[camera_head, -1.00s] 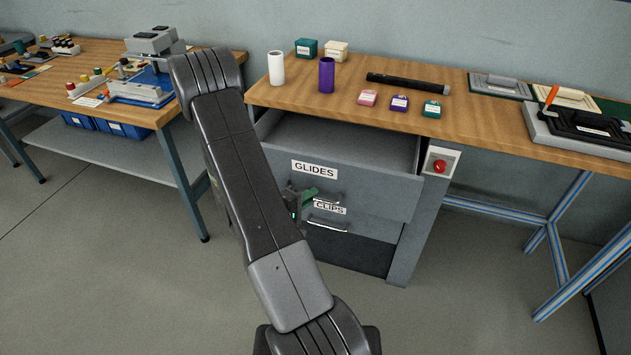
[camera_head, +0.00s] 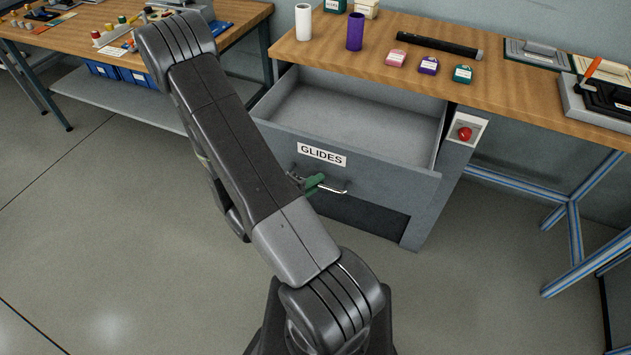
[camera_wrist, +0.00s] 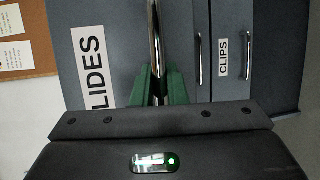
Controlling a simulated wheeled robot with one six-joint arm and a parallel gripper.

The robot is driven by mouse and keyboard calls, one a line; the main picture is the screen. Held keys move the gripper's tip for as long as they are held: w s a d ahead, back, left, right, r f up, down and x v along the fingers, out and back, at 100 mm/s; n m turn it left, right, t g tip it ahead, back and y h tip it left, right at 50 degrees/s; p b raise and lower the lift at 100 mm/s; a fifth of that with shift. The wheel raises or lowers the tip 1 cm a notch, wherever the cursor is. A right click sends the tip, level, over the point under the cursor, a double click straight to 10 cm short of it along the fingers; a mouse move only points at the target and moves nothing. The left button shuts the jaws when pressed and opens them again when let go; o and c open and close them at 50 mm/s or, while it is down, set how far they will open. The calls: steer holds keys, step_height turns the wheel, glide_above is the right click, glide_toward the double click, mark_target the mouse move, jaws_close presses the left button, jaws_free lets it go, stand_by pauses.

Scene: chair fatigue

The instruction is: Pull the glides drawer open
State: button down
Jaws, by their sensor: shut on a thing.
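The grey glides drawer (camera_head: 380,188) stands well out from the cabinet, and its empty-looking inside shows from above. Its front carries a white GLIDES label (camera_head: 322,154) and a metal bar handle (camera_head: 333,188). My gripper (camera_head: 313,184) is at that handle, its green fingers shut around the bar. In the wrist view the green fingers (camera_wrist: 159,86) lie on both sides of the chrome bar (camera_wrist: 155,40). My arm hides the drawer front's left part in the head view. The clips drawer (camera_wrist: 250,50) shows with its own handle in the wrist view.
The wooden bench top (camera_head: 500,85) above holds a white cylinder (camera_head: 303,22), a purple cylinder (camera_head: 355,32), a black tube (camera_head: 439,45) and small boxes. A red button (camera_head: 464,133) sits right of the drawer. The floor in front is open.

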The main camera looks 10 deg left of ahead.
steer(key=c, duration=1.5)
jaws_free()
steer(key=shift+o, duration=0.2)
steer(key=shift+a, duration=0.1)
steer(key=v, duration=1.3)
steer(key=shift+s+a, duration=0.2)
steer(key=shift+s, duration=0.05)
steer(key=x, duration=1.3)
steer(key=shift+w+d, duration=0.3)
